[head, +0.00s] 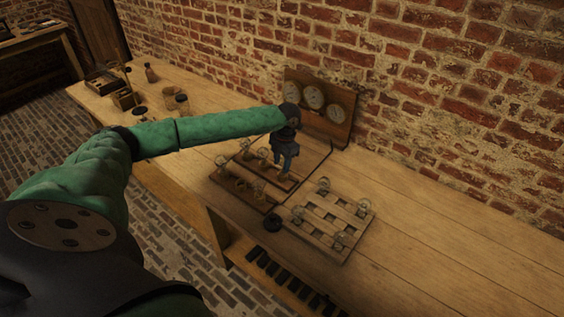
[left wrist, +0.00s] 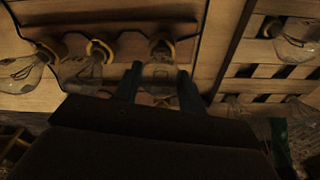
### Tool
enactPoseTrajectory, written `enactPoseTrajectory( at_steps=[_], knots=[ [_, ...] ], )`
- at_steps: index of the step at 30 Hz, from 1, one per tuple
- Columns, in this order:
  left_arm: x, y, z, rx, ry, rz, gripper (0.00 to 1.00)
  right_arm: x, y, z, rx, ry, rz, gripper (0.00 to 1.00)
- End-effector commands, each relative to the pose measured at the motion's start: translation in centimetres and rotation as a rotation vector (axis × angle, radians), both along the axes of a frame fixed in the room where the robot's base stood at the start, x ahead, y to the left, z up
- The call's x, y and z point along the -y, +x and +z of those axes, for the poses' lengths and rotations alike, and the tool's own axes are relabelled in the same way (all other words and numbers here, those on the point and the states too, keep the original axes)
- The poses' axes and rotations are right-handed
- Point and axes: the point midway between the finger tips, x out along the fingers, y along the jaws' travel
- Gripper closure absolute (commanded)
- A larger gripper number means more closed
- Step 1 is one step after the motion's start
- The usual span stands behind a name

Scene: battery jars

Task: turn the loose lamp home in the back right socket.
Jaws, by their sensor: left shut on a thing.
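My left gripper (head: 285,168) reaches down over the back right part of the lamp board (head: 232,198). In the left wrist view its two fingers (left wrist: 160,85) are closed on the sides of a clear glass lamp (left wrist: 159,73). The lamp's brass-coloured collar (left wrist: 163,47) meets the wooden rail (left wrist: 125,45). I cannot tell how deep it sits in the socket, and the head view hides most of it behind the gripper. Two more glass lamps, one nearer (left wrist: 82,72) and one farther left (left wrist: 25,70), sit along the same rail. My right gripper is out of view.
A slotted wooden frame (head: 318,228) with several glass lamps stands to the right. A small black round thing (head: 272,222) sits at its left corner. A panel with three dials (head: 338,128) stands behind, against the brick wall. The bench is clear at the far right.

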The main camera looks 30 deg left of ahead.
Motion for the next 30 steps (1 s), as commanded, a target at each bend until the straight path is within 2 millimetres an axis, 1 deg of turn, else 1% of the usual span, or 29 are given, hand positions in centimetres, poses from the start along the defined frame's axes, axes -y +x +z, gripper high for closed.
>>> enactPoseTrajectory(
  at_steps=[1,2,3,5,6,14,17,20,24,30],
  knots=[
    [0.0,0.0,0.0,0.000,0.000,0.000,0.87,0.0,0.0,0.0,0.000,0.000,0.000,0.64],
    [0.0,0.0,0.0,0.000,0.000,0.001,0.56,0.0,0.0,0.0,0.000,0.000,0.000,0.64],
    [0.0,0.0,0.0,0.000,0.000,0.001,0.48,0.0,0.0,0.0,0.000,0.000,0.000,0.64],
    [0.0,0.0,0.0,0.000,0.000,0.001,0.36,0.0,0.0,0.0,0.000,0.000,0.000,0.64],
    [0.0,0.0,0.0,0.000,0.000,0.001,0.34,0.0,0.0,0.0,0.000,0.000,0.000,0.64],
    [0.0,0.0,0.1,0.001,0.000,0.002,0.34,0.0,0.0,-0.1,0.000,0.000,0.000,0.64],
    [0.0,0.1,0.5,0.002,0.000,0.002,0.34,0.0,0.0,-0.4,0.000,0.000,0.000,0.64],
    [0.1,0.3,1.6,0.004,-0.002,0.001,0.34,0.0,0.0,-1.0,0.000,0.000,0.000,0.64],
    [0.1,0.6,3.7,0.004,-0.001,0.002,0.34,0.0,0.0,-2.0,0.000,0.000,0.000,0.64],
    [0.2,0.9,6.5,0.003,-0.001,0.003,0.34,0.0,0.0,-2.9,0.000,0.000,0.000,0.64]
  ],
)
